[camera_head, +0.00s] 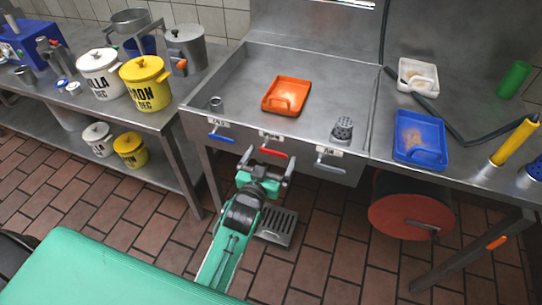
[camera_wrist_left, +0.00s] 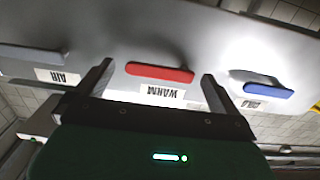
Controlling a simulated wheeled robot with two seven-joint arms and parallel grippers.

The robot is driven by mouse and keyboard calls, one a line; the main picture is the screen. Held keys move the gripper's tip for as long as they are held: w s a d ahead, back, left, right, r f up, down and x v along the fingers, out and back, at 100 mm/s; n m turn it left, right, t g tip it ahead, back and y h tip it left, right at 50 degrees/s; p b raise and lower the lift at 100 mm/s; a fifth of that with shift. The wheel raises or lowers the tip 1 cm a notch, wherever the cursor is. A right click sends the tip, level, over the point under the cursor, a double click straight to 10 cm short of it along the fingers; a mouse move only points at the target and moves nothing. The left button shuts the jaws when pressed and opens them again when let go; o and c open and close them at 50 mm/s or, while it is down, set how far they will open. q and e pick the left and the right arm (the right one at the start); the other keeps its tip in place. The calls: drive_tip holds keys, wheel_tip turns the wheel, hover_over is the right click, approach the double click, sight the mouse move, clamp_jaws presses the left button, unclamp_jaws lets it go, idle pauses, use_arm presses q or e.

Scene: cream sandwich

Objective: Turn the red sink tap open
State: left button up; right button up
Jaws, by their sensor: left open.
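The red tap handle (camera_head: 273,153) is on the front of the steel sink (camera_head: 240,85), level and pointing sideways. In the left wrist view the red handle (camera_wrist_left: 160,73) lies between my finger tips, above an upside-down "WARM" label (camera_wrist_left: 162,92). My left gripper (camera_head: 268,163) is open just in front of and below the handle. Its two fingers reach toward the sink front on either side of the handle in the wrist view (camera_wrist_left: 157,76). I cannot tell whether either finger touches it. My right gripper is not in view.
A blue handle (camera_head: 221,138) and a grey handle (camera_head: 329,165) flank the red one. A red-ended drum (camera_head: 411,217) is below right. White and yellow pots (camera_head: 145,85) stand at left.

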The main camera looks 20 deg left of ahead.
use_arm(q)
drive_tip(key=shift+w, duration=0.45)
